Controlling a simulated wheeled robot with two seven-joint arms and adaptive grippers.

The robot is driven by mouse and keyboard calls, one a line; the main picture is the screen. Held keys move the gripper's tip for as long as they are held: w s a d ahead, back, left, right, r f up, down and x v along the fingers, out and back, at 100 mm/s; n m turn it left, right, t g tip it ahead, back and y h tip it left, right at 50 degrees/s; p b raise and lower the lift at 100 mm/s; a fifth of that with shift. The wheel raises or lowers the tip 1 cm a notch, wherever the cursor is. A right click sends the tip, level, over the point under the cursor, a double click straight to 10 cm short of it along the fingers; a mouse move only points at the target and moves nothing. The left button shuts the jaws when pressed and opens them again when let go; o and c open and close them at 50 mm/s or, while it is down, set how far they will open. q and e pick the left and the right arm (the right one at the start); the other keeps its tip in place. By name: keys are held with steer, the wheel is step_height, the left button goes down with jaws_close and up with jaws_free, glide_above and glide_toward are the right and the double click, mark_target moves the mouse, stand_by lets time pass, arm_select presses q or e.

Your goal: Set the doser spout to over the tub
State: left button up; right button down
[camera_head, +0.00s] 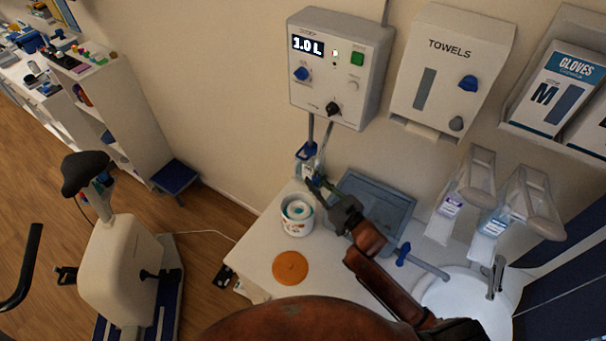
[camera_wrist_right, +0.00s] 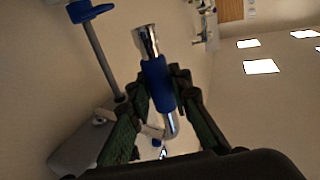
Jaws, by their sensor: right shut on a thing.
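The doser (camera_head: 341,68) is a grey-white box on the wall with a lit display, knobs and a green button. Its chrome spout (camera_head: 325,138) hangs below it; the spout also shows in the right wrist view (camera_wrist_right: 147,42), with a blue sleeve (camera_wrist_right: 158,84). My right gripper (camera_head: 316,181) is shut on that sleeve; its fingers also show in the right wrist view (camera_wrist_right: 162,88). The white tub (camera_head: 297,223) stands on the counter, below and slightly left of the gripper. I cannot tell whether the spout's outlet is above the tub. My left gripper is out of view.
A rod with a blue handle (camera_wrist_right: 92,12) hangs beside the spout. A grey-blue tray (camera_head: 385,195), an orange disc (camera_head: 290,268) and a basin (camera_head: 462,300) are on the counter (camera_head: 252,262). The towel dispenser (camera_head: 450,70) and two bottle dispensers (camera_head: 468,190) are to the right.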

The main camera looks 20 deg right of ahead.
steer(key=s+d+n+g+y, duration=0.2)
steer(key=s+d+n+y, duration=0.1)
steer(key=d, duration=1.3)
steer(key=shift+d+y, duration=0.2)
steer(key=shift+y, duration=0.5)
steer(key=c, duration=1.8)
jaws_free()
steer(key=shift+s, duration=0.15)
steer(key=shift+o, duration=0.2)
